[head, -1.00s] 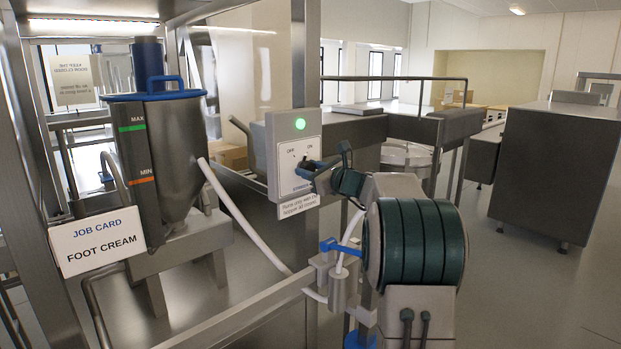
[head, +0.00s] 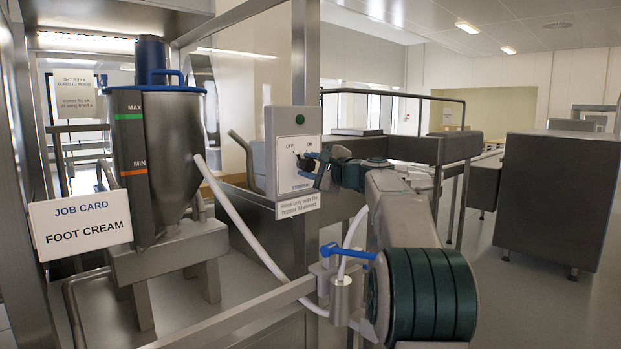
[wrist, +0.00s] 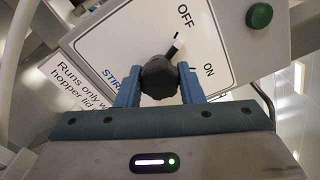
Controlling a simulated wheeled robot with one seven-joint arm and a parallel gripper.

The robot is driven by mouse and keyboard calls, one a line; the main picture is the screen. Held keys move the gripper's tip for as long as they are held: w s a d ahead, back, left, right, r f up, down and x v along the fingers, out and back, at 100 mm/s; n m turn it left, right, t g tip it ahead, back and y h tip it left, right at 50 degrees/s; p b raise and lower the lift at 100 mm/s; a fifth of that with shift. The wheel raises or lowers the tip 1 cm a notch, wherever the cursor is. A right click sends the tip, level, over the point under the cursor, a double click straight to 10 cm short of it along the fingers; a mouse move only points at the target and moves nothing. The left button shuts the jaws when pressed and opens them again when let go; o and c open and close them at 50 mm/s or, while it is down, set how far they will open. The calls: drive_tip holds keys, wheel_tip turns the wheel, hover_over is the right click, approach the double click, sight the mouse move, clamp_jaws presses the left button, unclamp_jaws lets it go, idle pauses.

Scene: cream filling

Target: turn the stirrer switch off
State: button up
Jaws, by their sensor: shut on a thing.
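The stirrer switch panel (head: 293,150) is a pale box on a steel post, marked OFF and ON. Its black knob (wrist: 160,77) sits between the blue fingers of my gripper (wrist: 158,84), which is shut on it. In the wrist view the knob's white pointer line is turned toward OFF, away from the tick by ON. The green lamp (wrist: 260,16) above the dial is dark; it also shows unlit in the head view (head: 299,119). In the head view my gripper (head: 313,166) reaches the panel from the right and partly hides the knob.
A steel hopper (head: 172,150) with a blue lid stands left of the panel, with a white hose from it. A job card (head: 80,224) reads FOOT CREAM. A notice (head: 294,203) hangs under the panel. A steel cabinet (head: 557,200) stands at right, with open floor before it.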

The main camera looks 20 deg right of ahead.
drive_tip(key=shift+n+b, duration=0.65)
drive_tip(key=shift+n, duration=0.15)
drive_tip(key=o, duration=1)
drive_tip(key=shift+s, duration=0.1)
drive_tip(key=b+v, duration=0.2)
drive_tip(key=v, duration=1.1)
drive_tip(key=shift+s+b, duration=0.3)
drive_tip(key=shift+b, duration=0.05)
drive_tip(key=shift+d, duration=0.15)
